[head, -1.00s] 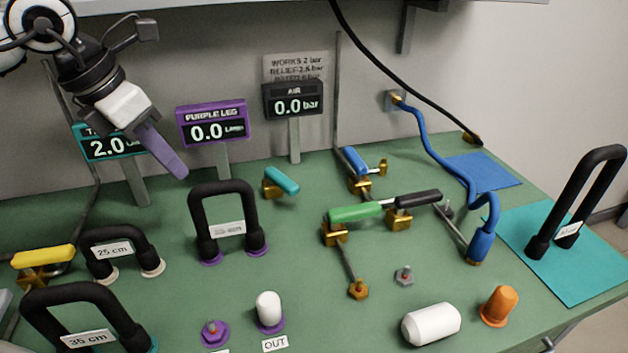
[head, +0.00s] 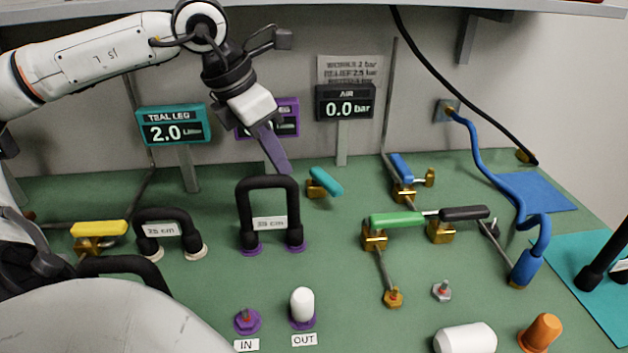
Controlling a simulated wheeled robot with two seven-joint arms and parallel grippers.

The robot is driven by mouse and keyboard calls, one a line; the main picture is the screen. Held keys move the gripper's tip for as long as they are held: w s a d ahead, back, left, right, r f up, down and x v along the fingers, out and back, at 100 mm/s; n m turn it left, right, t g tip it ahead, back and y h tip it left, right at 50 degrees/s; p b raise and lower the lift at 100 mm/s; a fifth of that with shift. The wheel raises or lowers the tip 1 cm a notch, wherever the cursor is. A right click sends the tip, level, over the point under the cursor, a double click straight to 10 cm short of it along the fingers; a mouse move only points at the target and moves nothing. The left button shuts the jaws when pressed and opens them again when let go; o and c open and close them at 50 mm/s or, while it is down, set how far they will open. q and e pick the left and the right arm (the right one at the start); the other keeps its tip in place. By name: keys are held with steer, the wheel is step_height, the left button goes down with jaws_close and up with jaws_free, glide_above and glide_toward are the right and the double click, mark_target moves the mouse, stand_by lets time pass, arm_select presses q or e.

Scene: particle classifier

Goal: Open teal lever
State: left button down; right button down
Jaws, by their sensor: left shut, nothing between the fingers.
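The teal lever (head: 326,182) sits on a small brass valve (head: 313,190) towards the back middle of the green bench. The lever slants down to the right. My left gripper (head: 280,165) comes in from the upper left, with purple-grey fingers shut and empty. In the picture its tips are just above and left of the teal lever, apart from it. It covers part of the purple display behind. My right gripper is not in view.
A black hose loop (head: 268,183) stands just in front and left of the teal lever. The blue lever (head: 401,167), green lever (head: 397,219) and black lever (head: 464,213) are to the right. A teal display (head: 174,124) reads 2.0; the AIR display (head: 345,102) reads 0.0.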

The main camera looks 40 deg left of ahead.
mark_target(326, 184)
arm_select(q)
steer(key=x, duration=0.7)
steer(key=shift+w+d+f, duration=0.1)
steer(key=shift+d+f, duration=0.05)
steer(key=shift+f, duration=0.25)
steer(key=shift+w+d+r+p, duration=0.1)
steer(key=shift+w+p, duration=0.2)
steer(key=shift+w, duration=0.1)
steer(key=shift+w+d+r+p, duration=0.1)
steer(key=shift+w+p, duration=0.2)
steer(key=shift+w, duration=0.15)
steer(key=shift+w+d, duration=0.1)
steer(key=shift+w, duration=0.55)
steer(key=shift+w+d+f+p, duration=0.1)
steer(key=shift+w+f+p, duration=0.05)
steer(key=shift+w+p, duration=0.3)
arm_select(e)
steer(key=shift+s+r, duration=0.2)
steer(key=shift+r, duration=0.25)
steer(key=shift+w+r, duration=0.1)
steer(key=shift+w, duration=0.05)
